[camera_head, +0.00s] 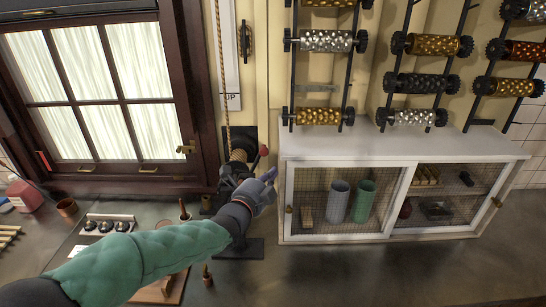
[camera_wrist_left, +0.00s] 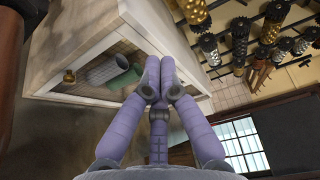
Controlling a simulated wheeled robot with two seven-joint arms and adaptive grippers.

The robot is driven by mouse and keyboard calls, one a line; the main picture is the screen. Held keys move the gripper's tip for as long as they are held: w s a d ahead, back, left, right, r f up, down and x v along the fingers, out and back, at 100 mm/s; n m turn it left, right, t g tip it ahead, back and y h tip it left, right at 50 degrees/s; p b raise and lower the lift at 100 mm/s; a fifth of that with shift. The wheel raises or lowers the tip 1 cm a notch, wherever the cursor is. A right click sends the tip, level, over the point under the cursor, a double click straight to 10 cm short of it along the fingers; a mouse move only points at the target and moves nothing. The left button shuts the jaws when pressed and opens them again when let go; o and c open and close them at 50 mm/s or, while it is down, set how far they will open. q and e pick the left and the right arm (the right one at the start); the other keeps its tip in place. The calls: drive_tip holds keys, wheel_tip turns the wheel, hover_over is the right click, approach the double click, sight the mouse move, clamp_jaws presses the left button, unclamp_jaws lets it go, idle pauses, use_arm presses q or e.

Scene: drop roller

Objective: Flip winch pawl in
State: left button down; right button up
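The winch (camera_head: 238,157) is mounted on the wall post below a hanging rope (camera_head: 222,70), which runs down to its drum. A small red knob (camera_head: 264,150) shows at its right side. The pawl is too small or too hidden by my gripper to tell, so I cannot see its position. My left gripper (camera_head: 270,174) is just in front of and below the winch, with its fingertips toward the right. In the left wrist view its fingertips (camera_wrist_left: 159,73) are together with nothing visible between them. Contact with the winch cannot be told. My right gripper is in no view.
A white cabinet (camera_head: 400,145) with mesh doors stands close right of the winch. Patterned rollers (camera_head: 327,41) hang on racks above it. A window (camera_head: 95,85) is at left, above a counter (camera_head: 150,209) with knobs and a copper cup (camera_head: 67,208).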

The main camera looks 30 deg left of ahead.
use_arm(q)
drive_tip(key=shift+w, duration=0.1)
drive_tip(key=w+a+p, duration=0.2)
drive_tip(key=w+a, duration=0.2)
drive_tip(key=w, duration=0.4)
drive_tip(key=shift+a, duration=0.25)
idle(0.5)
